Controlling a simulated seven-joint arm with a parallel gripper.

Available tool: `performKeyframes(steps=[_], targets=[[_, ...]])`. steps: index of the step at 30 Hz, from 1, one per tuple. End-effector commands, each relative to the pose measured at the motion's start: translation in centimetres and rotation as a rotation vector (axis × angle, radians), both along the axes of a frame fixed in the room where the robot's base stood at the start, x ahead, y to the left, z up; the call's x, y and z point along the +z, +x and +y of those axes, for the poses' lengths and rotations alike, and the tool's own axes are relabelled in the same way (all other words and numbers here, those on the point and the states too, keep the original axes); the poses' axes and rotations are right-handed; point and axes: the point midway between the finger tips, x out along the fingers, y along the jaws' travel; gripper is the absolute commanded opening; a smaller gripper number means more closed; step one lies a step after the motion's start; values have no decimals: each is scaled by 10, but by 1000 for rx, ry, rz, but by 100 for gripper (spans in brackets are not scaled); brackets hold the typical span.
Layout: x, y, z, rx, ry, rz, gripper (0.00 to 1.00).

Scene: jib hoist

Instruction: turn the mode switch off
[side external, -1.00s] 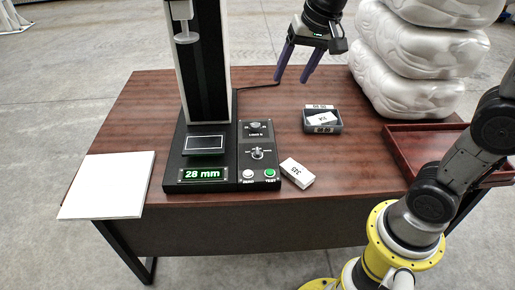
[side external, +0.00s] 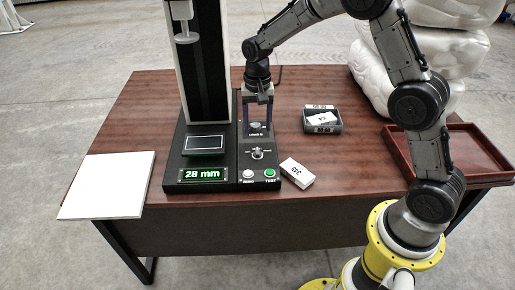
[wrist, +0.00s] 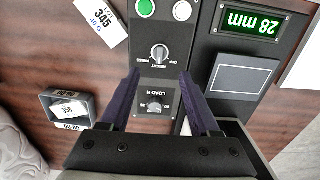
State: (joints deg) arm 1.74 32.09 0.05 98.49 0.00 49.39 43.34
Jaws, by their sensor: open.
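The mode switch (wrist: 159,53) is a small silver knob with OFF and PRESS lettering around it, on the dark control panel (wrist: 178,30). In the wrist view its grip bar looks roughly upright; I cannot tell for sure which label it points to. It also shows in the side view (side external: 257,153), near the panel's middle. My gripper (wrist: 160,76) is open and empty, pointing down over the panel. Its two purple fingers flank the LOAD N knob (wrist: 155,103) in the wrist view, with the tips just short of the mode switch. I see no contact.
Green and white buttons (side external: 259,173) sit at the panel's front. The press (side external: 203,75) with its 28 mm display (side external: 202,174) stands left of the panel. A white labelled block (side external: 297,172), a small dark bin (side external: 322,121) and a red tray (side external: 445,150) lie to the right.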

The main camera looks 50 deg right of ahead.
Motion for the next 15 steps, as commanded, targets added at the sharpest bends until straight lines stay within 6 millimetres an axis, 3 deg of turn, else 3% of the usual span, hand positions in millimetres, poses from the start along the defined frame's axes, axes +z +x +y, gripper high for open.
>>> performKeyframes(steps=[9,15], targets=[[-64,-1,0,1,0,4,63],[-90,-1,0,1,0,3,63]])
